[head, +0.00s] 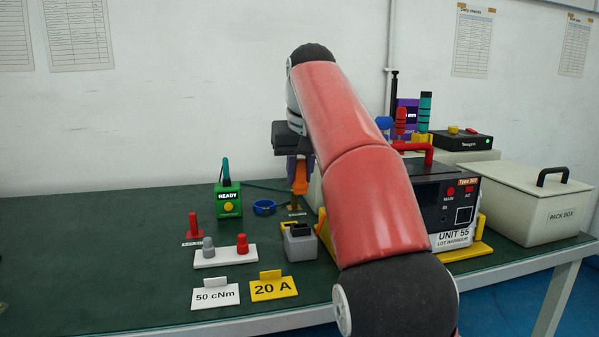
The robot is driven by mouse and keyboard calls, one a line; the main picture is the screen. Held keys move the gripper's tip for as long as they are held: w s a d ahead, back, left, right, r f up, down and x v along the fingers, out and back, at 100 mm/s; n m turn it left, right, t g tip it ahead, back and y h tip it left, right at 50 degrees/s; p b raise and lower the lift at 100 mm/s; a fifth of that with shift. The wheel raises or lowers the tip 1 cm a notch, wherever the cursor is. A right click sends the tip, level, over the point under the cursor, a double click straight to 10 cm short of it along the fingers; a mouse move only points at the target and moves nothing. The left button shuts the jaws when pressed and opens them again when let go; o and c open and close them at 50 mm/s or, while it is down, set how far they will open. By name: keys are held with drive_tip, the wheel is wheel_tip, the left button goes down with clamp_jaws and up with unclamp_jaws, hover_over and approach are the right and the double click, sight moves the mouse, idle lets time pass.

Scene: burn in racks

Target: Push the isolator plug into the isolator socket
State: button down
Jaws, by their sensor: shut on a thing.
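My gripper (291,160) points down at the middle of the bench, partly hidden by my red arm. It is shut on an upright orange-handled thing (300,179), whose brownish lower end is just above or on a small dark label. I cannot tell from this view whether the orange thing is the isolator plug. The isolator socket cannot be told for certain. A small red upright piece (193,228) stands on a red labelled base at the left; its label is too small to read. The test unit marked UNIT 55 (459,207) stands to the right, its left part hidden by my arm.
A green READY box (228,200), blue ring (264,207), white block with grey and red knobs (226,258) and grey block (300,243) are near the gripper. Cards 50 cNm (215,296) and 20 A (273,290) stand in front. A PACK BOX (528,204) is right.

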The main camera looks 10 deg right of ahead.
sight(301, 187)
drive_tip(key=shift+f+b, duration=2.3)
drive_tip(key=shift+f, duration=0.65)
drive_tip(key=c, duration=2)
unclamp_jaws()
clamp_jaws()
drive_tip(key=shift+r+p, duration=0.1)
drive_tip(key=shift+p, duration=0.65)
drive_tip(key=shift+f+b, duration=0.9)
drive_tip(key=shift+f, duration=0.6)
